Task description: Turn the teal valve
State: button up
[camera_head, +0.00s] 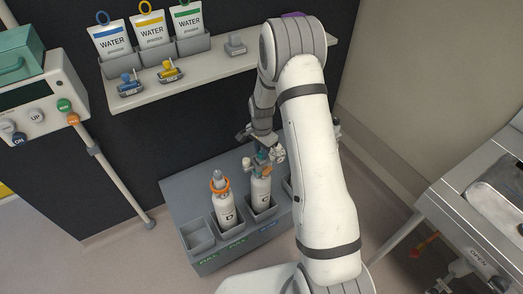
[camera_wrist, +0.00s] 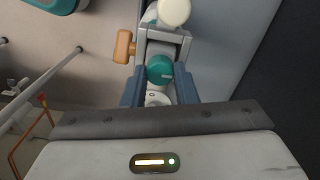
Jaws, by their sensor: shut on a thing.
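The teal valve (camera_wrist: 160,69) is a round teal knob on a white bottle (camera_head: 260,190) standing in the grey rack. My gripper (camera_wrist: 160,88) is shut on the teal valve, with a blue-grey finger on each side of it in the wrist view. An orange handle (camera_wrist: 124,46) and a pale round knob (camera_wrist: 173,12) sit on the fitting just beyond the valve. In the head view my gripper (camera_head: 262,155) is at the top of this bottle, and my arm hides part of the rack.
A second white bottle (camera_head: 224,205) with an orange ring stands left of it in the rack (camera_head: 199,256), beside an empty slot. A shelf (camera_head: 215,72) with water pouches is behind. A stretcher (camera_head: 455,200) stands at the right.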

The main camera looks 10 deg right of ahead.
jog(key=shift+a+n, duration=0.3)
jog(key=shift+a, duration=0.05)
jog(key=shift+f+n+b, duration=0.15)
jog(key=shift+n+b, duration=0.95)
jog(key=shift+n, duration=0.1)
jog(key=n+b, duration=0.2)
jog(key=n, duration=0.1)
jog(key=shift+n, duration=0.3)
jog(key=n+b, duration=0.1)
jog(key=n, duration=0.2)
jog(key=shift+n, duration=0.4)
jog(key=n+b, duration=0.2)
jog(key=n, duration=0.3)
jog(key=n+b, duration=0.1)
jog(key=n, duration=0.4)
jog(key=shift+n, duration=0.6)
jog(key=o, duration=1)
jog(key=shift+r, duration=0.2)
